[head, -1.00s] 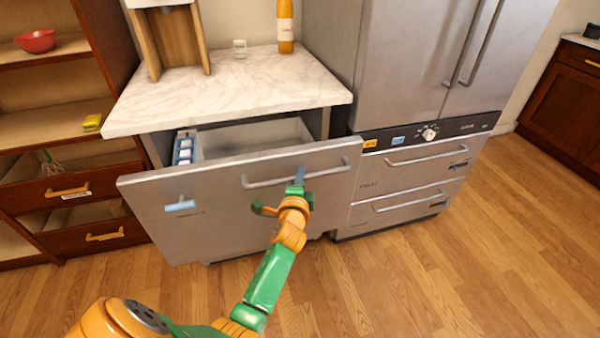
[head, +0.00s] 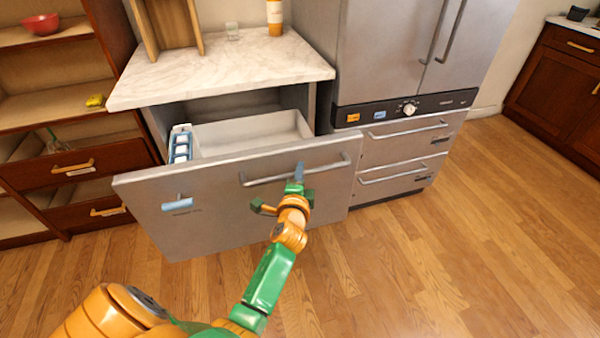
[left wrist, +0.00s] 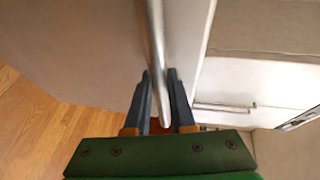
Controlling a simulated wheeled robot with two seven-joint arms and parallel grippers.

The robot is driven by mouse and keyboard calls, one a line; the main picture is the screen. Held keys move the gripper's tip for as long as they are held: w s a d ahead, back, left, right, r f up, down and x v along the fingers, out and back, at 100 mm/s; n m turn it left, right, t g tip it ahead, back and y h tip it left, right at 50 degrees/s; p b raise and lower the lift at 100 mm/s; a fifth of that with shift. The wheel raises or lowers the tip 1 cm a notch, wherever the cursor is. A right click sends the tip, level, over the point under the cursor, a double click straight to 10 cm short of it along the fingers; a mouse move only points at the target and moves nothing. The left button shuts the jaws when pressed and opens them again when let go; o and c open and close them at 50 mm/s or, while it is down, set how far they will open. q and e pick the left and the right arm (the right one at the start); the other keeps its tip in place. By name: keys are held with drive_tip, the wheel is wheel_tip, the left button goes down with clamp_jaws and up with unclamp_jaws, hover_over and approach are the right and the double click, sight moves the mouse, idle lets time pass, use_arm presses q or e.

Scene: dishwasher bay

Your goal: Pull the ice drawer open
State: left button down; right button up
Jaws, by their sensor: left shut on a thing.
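The ice drawer (head: 225,205) has a wide steel front and stands pulled out from under the marble counter, its light inner bin (head: 250,132) showing. A long bar handle (head: 329,167) runs across its front. My left gripper (head: 299,172) is at the handle's middle. In the left wrist view, the fingers (left wrist: 163,98) are closed around the bar (left wrist: 155,35). My right gripper is out of view.
The fridge (head: 405,50) stands right of the counter, with two lower drawers (head: 405,150) shut. A wooden shelf unit (head: 60,120) is close on the left. The marble counter (head: 220,72) holds a bottle and a glass. Wood floor (head: 450,260) is clear in front and right.

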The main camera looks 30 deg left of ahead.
use_arm(q)
drive_tip(key=c, duration=0.8)
unclamp_jaws()
drive_tip(key=shift+o, duration=0.2)
drive_tip(key=v, duration=0.7)
drive_tip(key=shift+p, duration=0.3)
